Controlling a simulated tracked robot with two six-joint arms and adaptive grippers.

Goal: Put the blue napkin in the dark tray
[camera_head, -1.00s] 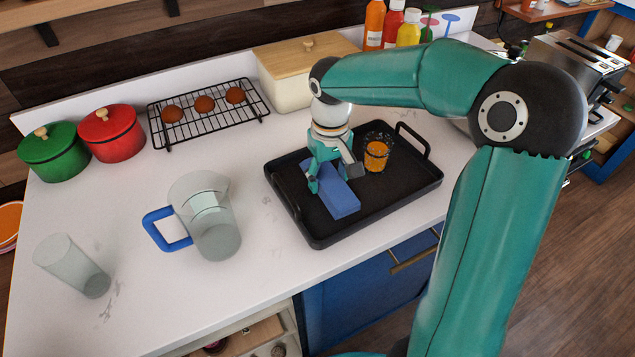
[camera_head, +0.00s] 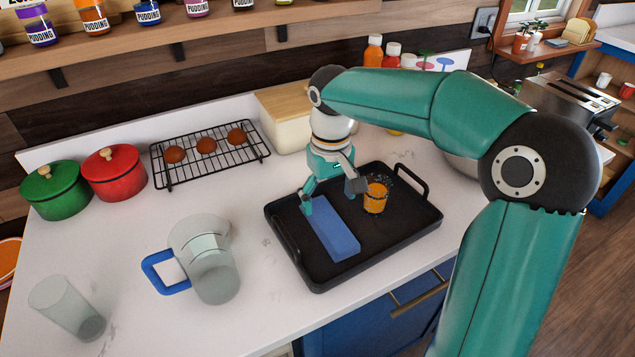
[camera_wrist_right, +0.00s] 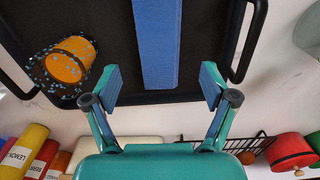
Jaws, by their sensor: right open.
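The blue napkin (camera_head: 334,230) is a folded rectangular block lying inside the dark tray (camera_head: 401,231), toward its left side. The napkin also shows at the top middle of the right wrist view (camera_wrist_right: 157,40), lying on the dark tray floor. My right gripper (camera_head: 330,194) is open above the back end of the napkin. My left gripper is not in view.
A speckled glass with orange contents (camera_head: 375,198) stands in the tray, right of the gripper. A clear pitcher with a blue handle (camera_head: 212,262) and a clear glass (camera_head: 68,308) stand to the left. A wire rack (camera_head: 208,155) and red pot (camera_head: 115,174) are behind.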

